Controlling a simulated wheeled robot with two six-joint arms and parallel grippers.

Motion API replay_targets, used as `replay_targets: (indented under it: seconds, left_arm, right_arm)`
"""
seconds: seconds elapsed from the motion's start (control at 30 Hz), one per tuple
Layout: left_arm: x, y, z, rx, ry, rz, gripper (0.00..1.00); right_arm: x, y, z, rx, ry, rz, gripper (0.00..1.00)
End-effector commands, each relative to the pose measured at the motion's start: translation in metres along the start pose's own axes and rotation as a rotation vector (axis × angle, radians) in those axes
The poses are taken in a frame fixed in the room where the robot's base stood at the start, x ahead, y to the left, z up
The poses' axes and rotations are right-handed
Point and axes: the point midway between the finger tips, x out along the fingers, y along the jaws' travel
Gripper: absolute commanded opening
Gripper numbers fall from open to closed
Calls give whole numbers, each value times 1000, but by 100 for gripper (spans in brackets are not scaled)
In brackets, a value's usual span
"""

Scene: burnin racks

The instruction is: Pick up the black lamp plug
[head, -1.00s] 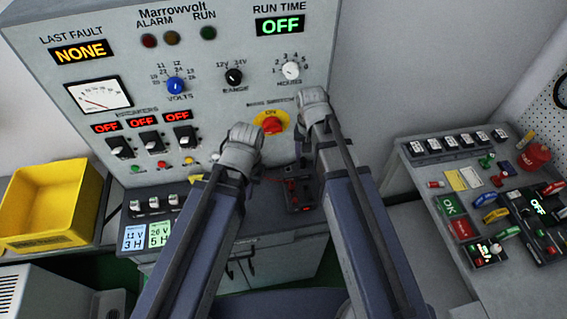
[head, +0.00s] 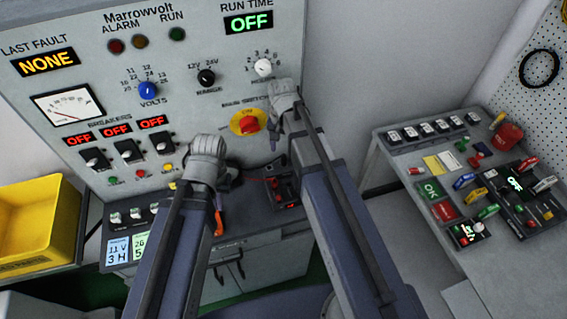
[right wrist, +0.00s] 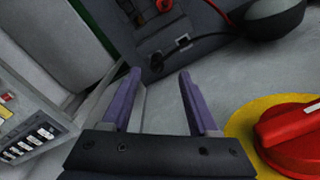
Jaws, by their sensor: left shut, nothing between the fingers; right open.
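In the right wrist view, a small black plug (right wrist: 184,42) with a pale tip and a dark lead lies on the grey surface near a dark rounded lamp (right wrist: 272,18). My right gripper (right wrist: 160,75) is open and empty, its purple fingers pointing towards that area with the plug beyond them, apart from it. In the head view my right gripper (head: 273,140) is in front of the panel, beside the main switch. My left gripper (head: 207,165) is shut and empty at the panel's lower edge; its fingertips are mostly hidden. I cannot make out the plug in the head view.
The red main switch (head: 249,123) on its yellow plate is close beside my right gripper. A dark box with red parts (head: 286,190) stands on the ledge. A yellow bin (head: 38,235) is at left; a side bench (head: 388,178) with switches and coloured tags is at right.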

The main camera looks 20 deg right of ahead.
Motion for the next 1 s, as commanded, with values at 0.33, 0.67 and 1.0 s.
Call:
replay_targets:
  seconds: [0.33, 0.67, 1.0]
  left_arm:
    - [31, 3, -2, -1, 0, 0, 0]
    - [52, 5, -3, -2, 0, 0, 0]
    - [50, 5, -3, -2, 0, 0, 0]
  right_arm:
    - [31, 4, 0, 0, 0, 0, 60]
    - [52, 4, 0, 0, 0, 0, 60]
    - [51, 4, 0, -1, 0, 0, 40]
